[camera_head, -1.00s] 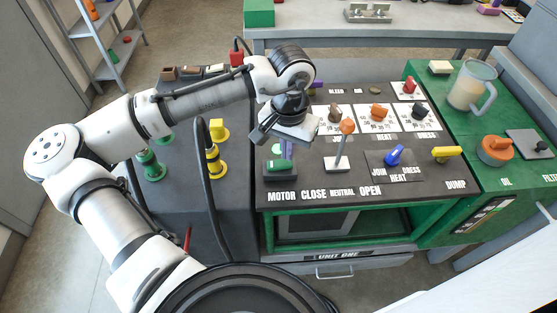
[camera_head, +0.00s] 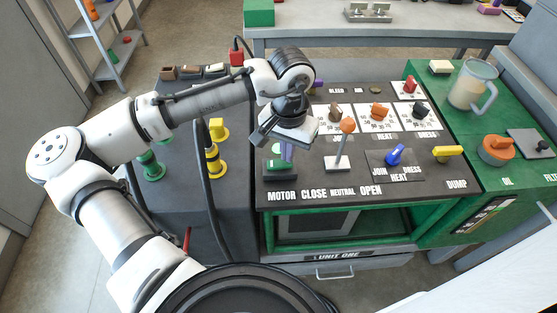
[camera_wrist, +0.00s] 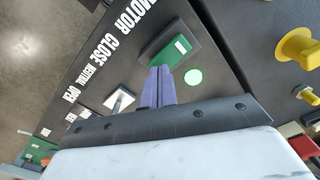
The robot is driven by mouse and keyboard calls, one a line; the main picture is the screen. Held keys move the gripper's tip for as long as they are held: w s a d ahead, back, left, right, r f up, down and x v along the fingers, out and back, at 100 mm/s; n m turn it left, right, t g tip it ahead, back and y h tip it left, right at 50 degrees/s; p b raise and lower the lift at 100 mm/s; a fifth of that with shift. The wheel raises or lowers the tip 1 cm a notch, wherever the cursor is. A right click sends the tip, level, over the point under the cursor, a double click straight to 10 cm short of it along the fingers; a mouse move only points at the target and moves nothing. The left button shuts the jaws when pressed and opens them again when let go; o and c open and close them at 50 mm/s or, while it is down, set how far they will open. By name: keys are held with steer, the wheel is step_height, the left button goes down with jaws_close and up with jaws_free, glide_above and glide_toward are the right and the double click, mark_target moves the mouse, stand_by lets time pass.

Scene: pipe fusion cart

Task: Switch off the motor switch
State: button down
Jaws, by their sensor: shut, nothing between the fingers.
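The motor switch (camera_head: 279,168) is a green rocker on a dark block at the front left of the black panel, above the word MOTOR. In the wrist view the green switch (camera_wrist: 180,47) carries a white bar mark and lies just beyond the fingertips. My gripper (camera_head: 286,160) points down at the switch from above. Its two purple fingers (camera_wrist: 159,72) are shut together with nothing between them. The fingertips are at the switch's edge in the picture; I cannot tell whether they touch it. The fingers partly cover the switch in the head view.
An upright lever with an orange ball (camera_head: 348,126) stands just right of the switch. A blue knob (camera_head: 395,155) and a yellow handle (camera_head: 447,152) are farther right. A yellow plug (camera_head: 214,160) stands to the left. A pale green disc (camera_wrist: 193,77) lies beside the fingers.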

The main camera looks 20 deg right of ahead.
steer(key=shift+f+b, duration=0.3)
steer(key=shift+f, duration=0.3)
steer(key=shift+r, duration=0.1)
step_height(320, 180, up, 7)
steer(key=p, duration=0.7)
stand_by(0.7)
